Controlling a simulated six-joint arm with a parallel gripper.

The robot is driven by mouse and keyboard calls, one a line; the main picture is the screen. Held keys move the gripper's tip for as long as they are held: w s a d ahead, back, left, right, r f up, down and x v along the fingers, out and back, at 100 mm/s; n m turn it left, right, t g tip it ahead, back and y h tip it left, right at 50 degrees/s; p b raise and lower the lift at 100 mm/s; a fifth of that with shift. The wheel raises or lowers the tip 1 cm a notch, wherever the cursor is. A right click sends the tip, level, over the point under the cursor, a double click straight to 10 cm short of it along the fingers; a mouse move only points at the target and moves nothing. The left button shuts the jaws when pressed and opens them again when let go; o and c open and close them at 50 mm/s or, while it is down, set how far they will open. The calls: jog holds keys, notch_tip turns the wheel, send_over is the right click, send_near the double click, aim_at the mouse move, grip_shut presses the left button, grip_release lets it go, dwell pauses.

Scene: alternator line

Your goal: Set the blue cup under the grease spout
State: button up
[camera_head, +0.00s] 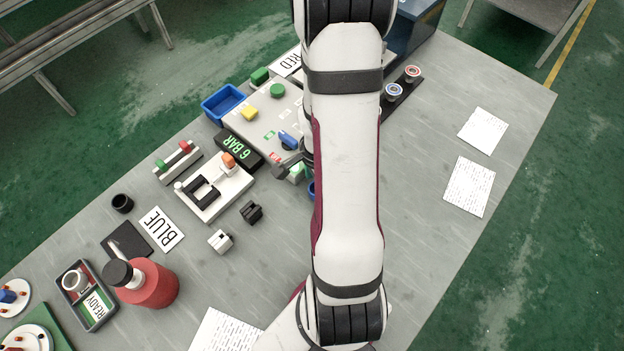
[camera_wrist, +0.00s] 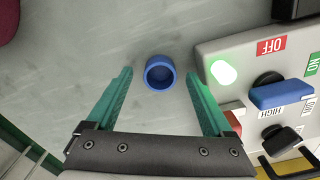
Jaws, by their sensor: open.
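The blue cup (camera_wrist: 159,85) stands upright on the grey bench top and looks empty from above in the wrist view. In the head view only a sliver of the cup (camera_head: 311,190) shows at the left edge of my arm. My gripper (camera_wrist: 160,74) is open above the cup, with its green fingers to the left and right of it. The cup appears between the fingertips, with a gap on each side. The fingers do not seem to touch it; the height between them is hard to tell. I cannot make out the grease spout; my arm covers part of the bench.
A control panel (camera_wrist: 230,50) with a lit green button and a blue HIGH switch lies close to the right finger. A white clamp fixture (camera_head: 213,190), a red bottle (camera_head: 152,288) and a READY tray (camera_head: 75,305) stand on the left. The right bench holds two paper sheets (camera_head: 470,187).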

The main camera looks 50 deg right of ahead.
jog(key=shift+f, duration=0.7)
grip_shut()
